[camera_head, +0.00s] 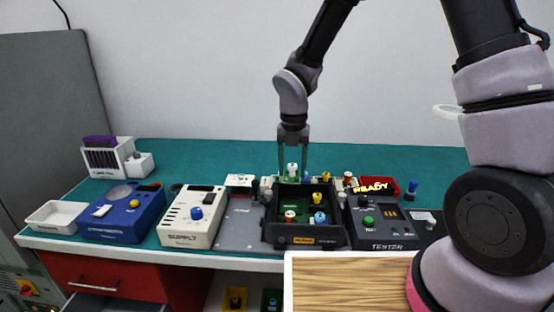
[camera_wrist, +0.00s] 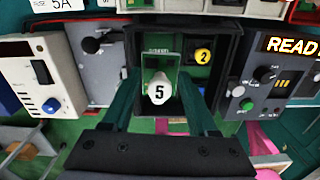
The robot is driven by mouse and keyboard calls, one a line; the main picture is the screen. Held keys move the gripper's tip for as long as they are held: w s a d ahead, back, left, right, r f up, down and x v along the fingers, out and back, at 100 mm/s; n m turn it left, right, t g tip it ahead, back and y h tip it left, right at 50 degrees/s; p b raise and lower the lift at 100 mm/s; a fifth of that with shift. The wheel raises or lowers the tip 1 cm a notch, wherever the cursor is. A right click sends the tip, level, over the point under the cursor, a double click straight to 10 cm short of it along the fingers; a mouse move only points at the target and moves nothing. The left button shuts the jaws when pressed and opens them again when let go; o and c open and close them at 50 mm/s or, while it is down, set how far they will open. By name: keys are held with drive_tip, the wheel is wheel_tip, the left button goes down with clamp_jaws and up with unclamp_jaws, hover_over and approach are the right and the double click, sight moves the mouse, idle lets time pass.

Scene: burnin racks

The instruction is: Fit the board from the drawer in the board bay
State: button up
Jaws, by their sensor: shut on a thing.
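My gripper (camera_head: 293,172) is shut on a green board by its white knob (camera_wrist: 158,88), which is marked 5. The board (camera_head: 292,180) shows as a thin green edge below the knob in the head view. It is at the back left of the black open-topped board bay (camera_head: 305,241); I cannot tell whether it is seated or held above. In the bay are a yellow knob (camera_head: 325,177) marked 2 in the wrist view (camera_wrist: 203,57), a white-and-red knob (camera_head: 290,216) and a blue knob (camera_head: 320,218).
A dark tester (camera_head: 385,225) with a lit READY sign stands right of the bay. A grey plate (camera_head: 240,225), white supply (camera_head: 190,218) and blue unit (camera_head: 122,215) stand left. A red bin (camera_head: 400,187) is behind. A wooden top (camera_head: 345,285) is in front.

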sight(291, 174)
drive_tip(key=shift+a+f, duration=0.1)
drive_tip(key=shift+f, duration=0.1)
drive_tip(key=shift+a+f, duration=0.1)
drive_tip(key=shift+f, duration=4.2)
drive_tip(key=shift+w+f, duration=0.1)
drive_tip(key=shift+f, duration=0.2)
drive_tip(key=shift+d+f, duration=0.2)
drive_tip(key=shift+f, duration=0.05)
drive_tip(key=o, duration=1.4)
drive_tip(key=shift+s, duration=0.2)
